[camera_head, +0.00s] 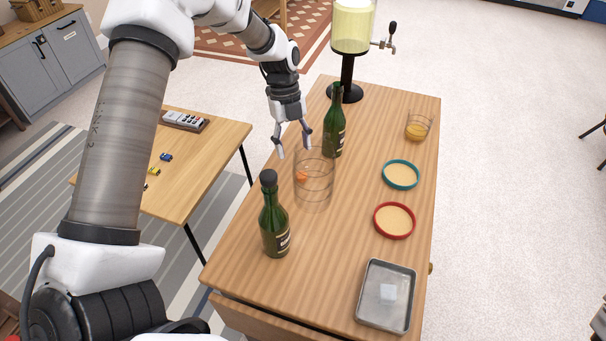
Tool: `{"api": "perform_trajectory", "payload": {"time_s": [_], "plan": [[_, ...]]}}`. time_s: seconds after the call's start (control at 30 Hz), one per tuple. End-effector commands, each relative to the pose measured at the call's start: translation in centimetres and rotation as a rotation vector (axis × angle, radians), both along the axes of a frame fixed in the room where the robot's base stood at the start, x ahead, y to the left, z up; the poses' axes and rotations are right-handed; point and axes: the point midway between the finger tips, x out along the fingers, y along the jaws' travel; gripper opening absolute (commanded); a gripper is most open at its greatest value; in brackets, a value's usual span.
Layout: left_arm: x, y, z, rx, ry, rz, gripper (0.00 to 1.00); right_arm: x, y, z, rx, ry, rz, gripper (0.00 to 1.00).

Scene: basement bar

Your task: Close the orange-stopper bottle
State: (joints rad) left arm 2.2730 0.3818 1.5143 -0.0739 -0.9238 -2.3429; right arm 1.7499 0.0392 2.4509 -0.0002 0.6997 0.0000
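Two green bottles stand upright on the wooden table. The near bottle (273,222) has a black top. The far bottle (334,128) has no orange stopper visible on its neck, though its mouth is too small to judge. A small orange piece (302,176), which looks like the stopper, shows at the left side of a clear glass cylinder (314,194); I cannot tell whether it is inside or behind the glass. My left gripper (294,150) points down, open and empty, above and behind the orange piece, left of the far bottle. My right gripper is not in view.
A drink dispenser (349,45) stands at the far end. A tumbler (416,130), a teal-rimmed coaster (400,162), a red-rimmed coaster (379,220) and a metal tray (367,317) line the right side. A lower side table (215,150) is at left.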

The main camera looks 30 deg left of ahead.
Motion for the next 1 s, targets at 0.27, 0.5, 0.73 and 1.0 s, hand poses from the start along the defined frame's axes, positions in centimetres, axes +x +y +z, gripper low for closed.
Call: {"api": "perform_trajectory", "payload": {"time_s": [0.27,0.5,0.73,1.0], "plan": [[-0.3,-0.5,-1.9,0.001,0.001,-0.001,0.60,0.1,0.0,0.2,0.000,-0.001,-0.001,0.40],[-0.5,-0.8,-2.5,0.001,0.005,-0.001,0.60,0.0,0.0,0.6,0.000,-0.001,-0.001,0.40],[-0.9,-1.9,-6.0,0.001,0.005,-0.001,0.60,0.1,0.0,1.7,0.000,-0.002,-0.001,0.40],[-1.0,-2.0,-6.9,0.001,0.001,0.001,0.60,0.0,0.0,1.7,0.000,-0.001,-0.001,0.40]]}}
